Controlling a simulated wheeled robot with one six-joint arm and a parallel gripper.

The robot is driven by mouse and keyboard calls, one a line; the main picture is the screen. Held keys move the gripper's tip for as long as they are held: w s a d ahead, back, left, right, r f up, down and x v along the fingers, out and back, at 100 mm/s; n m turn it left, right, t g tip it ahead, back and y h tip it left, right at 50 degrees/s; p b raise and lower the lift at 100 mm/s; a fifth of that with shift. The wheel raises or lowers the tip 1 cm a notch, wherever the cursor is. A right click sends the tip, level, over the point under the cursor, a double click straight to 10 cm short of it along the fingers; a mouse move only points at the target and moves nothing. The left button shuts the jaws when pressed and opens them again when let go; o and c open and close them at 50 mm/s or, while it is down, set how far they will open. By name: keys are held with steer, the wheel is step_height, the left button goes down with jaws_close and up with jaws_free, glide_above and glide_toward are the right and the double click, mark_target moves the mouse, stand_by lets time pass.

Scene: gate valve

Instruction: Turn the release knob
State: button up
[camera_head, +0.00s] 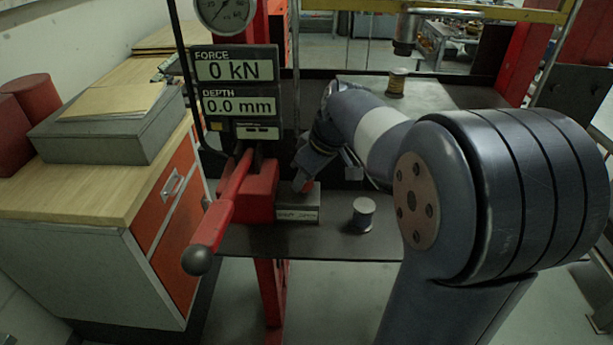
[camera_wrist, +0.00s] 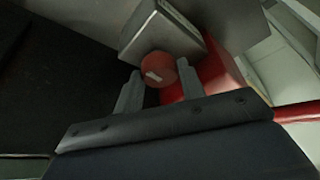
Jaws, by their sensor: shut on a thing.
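The release knob (camera_wrist: 158,66) is red and round with a pale mark on its face. In the wrist view it sits between the two fingertips of my gripper (camera_wrist: 159,72), which is shut on it. In the head view my gripper (camera_head: 303,182) reaches down beside the red press body, just above a grey labelled block (camera_head: 297,214). Only a small bit of red shows at the fingers there, and the rest of the knob is hidden. The grey metal block (camera_wrist: 163,35) behind the knob also shows in the wrist view.
A red lever (camera_head: 226,206) with a dark ball end juts out at the left of the press. The displays (camera_head: 235,88) read 0 kN and 0.0 mm. A metal cylinder (camera_head: 362,213) stands on the dark shelf (camera_head: 330,243). A wooden-topped cabinet (camera_head: 100,195) stands left.

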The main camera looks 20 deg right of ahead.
steer(key=shift+n, duration=0.5)
steer(key=shift+g, duration=0.3)
steer(key=o, duration=1)
steer(key=v, duration=1)
steer(key=shift+s+d+r, duration=0.1)
steer(key=shift+d+r, duration=0.2)
steer(key=shift+d, duration=0.05)
